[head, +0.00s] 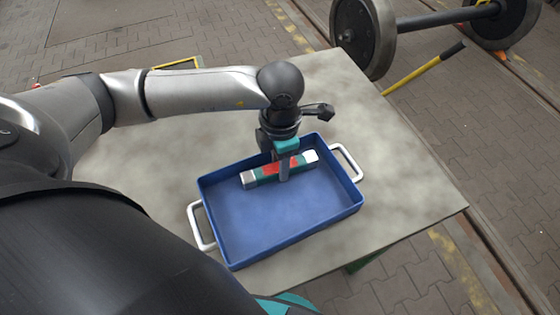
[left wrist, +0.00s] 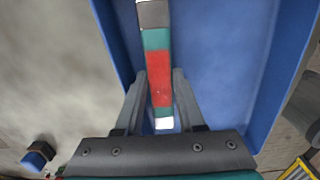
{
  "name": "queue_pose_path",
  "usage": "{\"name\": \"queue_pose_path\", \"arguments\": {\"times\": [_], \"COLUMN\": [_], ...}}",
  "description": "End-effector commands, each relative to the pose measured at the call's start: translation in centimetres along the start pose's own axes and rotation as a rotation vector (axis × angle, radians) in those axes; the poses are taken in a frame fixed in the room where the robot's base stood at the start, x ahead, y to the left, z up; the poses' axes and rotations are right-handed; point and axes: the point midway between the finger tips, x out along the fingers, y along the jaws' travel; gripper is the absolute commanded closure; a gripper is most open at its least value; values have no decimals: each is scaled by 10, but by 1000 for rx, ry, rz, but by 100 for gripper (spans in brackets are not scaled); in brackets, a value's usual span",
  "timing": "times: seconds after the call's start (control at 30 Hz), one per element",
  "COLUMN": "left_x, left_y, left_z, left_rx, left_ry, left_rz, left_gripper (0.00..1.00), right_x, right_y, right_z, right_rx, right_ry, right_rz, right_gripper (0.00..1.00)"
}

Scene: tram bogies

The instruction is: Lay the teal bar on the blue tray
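The teal bar (head: 264,171) has a red middle band, teal on both sides of it, one grey end and one white end. It is inside the blue tray (head: 240,238), low along the far side. Whether it bears on the tray floor is hard to tell. My left gripper (head: 284,174) points down over the tray. In the left wrist view its fingers (left wrist: 160,80) are on both sides of the bar (left wrist: 157,85), close against it, and look shut on it. My right gripper is not in view.
The tray stands on a grey-topped table (head: 405,190) and has a white handle (head: 348,162) at each end. The near part of the tray floor is bare. A wheelset (head: 365,35) and a yellow-handled tool (head: 425,68) are beyond the table.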

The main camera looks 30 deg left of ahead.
Motion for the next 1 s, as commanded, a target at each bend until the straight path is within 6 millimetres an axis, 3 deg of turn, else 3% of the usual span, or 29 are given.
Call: {"name": "queue_pose_path", "arguments": {"times": [0.1, 0.47, 0.8, 1.0], "left_x": [0, -8, -79, -111], "left_y": [0, 0, 1, 1], "left_z": [0, 0, 1, 1], "left_rx": [0, 0, 1, 0], "left_ry": [1, -1, -5, -3], "left_rz": [0, 1, 3, 2], "left_gripper": [51, 51, 51, 51], "right_x": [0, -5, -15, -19], "right_y": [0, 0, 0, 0], "right_z": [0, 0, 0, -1], "right_rx": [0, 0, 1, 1], "right_ry": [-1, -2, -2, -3], "right_rz": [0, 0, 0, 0], "right_gripper": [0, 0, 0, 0]}}
